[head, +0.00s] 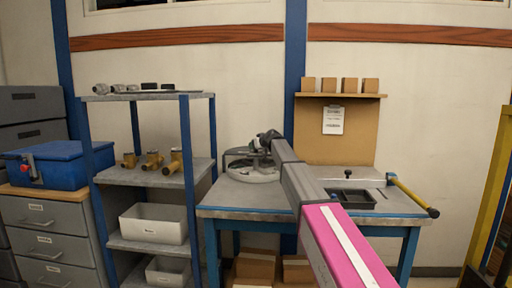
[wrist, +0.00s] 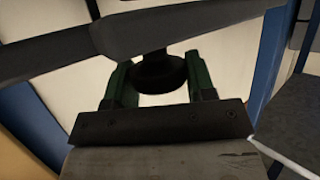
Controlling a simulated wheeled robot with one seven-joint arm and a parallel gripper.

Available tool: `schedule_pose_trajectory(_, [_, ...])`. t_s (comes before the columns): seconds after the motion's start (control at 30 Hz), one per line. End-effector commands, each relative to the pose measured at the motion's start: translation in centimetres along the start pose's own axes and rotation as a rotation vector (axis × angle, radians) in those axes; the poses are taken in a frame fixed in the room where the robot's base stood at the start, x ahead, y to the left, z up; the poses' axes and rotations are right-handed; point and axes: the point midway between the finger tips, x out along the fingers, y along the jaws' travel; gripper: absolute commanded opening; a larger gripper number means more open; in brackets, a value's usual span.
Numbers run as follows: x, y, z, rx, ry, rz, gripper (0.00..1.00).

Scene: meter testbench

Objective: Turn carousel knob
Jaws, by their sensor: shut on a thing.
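The carousel (head: 252,174) is a round grey device on the left end of the workbench. My gripper (head: 266,143) reaches it from the front right, and my arm hides part of it. In the wrist view my gripper (wrist: 160,88) has two green fingers shut on a dark round knob (wrist: 158,72), one on each side. Dark bars (wrist: 190,28) of the carousel pass just above the knob and fingers. The head view does not show the knob clearly.
The workbench (head: 240,200) also holds a black tray (head: 353,198) and a yellow-handled tool (head: 413,195) on the right. A shelf rack (head: 150,178) with brass fittings (head: 172,163) stands to the left. Small boxes (head: 348,85) line a wall shelf.

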Motion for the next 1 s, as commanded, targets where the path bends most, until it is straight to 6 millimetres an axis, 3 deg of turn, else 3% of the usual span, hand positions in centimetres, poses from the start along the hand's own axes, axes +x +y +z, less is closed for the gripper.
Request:
schedule_pose_trajectory(0.8, [0.01, -0.01, 0.14, -0.044, -0.004, -0.101, 0.27])
schedule_pose_trajectory(0.83, [0.02, -0.02, 0.14, -0.044, -0.004, -0.101, 0.57])
schedule_pose_trajectory(0.87, [0.01, -0.02, 0.14, -0.044, -0.004, -0.101, 0.67])
schedule_pose_trajectory(0.9, [0.01, -0.01, 0.13, -0.044, -0.004, -0.101, 0.73])
schedule_pose_trajectory(1.0, [0.01, -0.01, 0.1, -0.044, -0.003, -0.101, 0.73])
